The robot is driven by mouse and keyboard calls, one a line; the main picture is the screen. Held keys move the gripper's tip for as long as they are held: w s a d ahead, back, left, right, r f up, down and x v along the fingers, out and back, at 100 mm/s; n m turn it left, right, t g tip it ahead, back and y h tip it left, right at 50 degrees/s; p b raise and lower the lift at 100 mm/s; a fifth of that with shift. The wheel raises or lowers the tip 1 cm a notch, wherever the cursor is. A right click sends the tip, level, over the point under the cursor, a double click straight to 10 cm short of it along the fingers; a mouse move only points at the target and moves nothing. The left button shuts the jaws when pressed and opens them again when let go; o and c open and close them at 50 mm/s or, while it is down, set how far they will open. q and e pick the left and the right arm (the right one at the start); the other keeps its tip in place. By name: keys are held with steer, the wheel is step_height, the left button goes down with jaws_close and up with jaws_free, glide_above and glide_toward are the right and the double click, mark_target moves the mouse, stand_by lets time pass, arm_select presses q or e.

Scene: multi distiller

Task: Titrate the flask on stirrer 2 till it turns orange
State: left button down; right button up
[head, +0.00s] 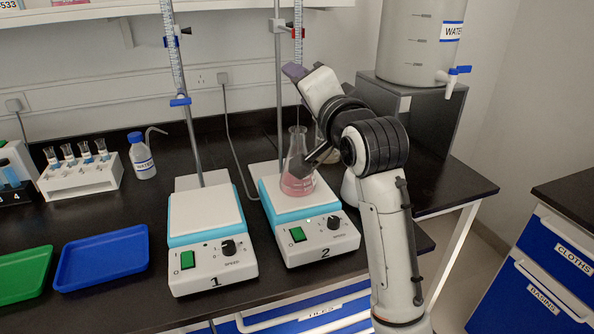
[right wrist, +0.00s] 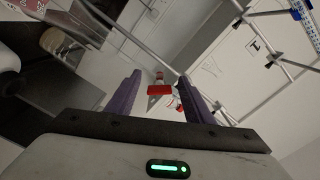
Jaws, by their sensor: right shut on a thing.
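The conical flask (head: 298,178) stands upright on stirrer 2 (head: 319,239) and holds pink liquid. A dark part of my right arm hides some of its right side. A burette (head: 298,18) with a red clamp (head: 297,33) stands above it, its lower part hidden by my right gripper. My right gripper (head: 294,71) is at the burette's stopcock height. My left gripper is not in view.
Stirrer 1 (head: 212,254) stands empty, left of stirrer 2, under a burette with a blue stopcock (head: 180,101). A blue tray (head: 103,257), a green tray (head: 22,274), a wash bottle (head: 141,157) and a vial rack (head: 82,176) are at left. A water tank (head: 415,45) stands back right.

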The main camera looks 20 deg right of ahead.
steer(key=shift+r+m, duration=0.45)
steer(key=shift+m, duration=0.05)
steer(key=shift+d+r+n+p, duration=0.1)
steer(key=shift+n+p, duration=0.95)
steer(key=shift+n, duration=0.05)
steer(key=shift+c, duration=0.7)
steer(key=shift+n, duration=0.4)
steer(key=shift+c, duration=0.8)
steer(key=shift+f+n, duration=0.3)
steer(key=shift+f, duration=0.2)
steer(key=shift+c, duration=0.3)
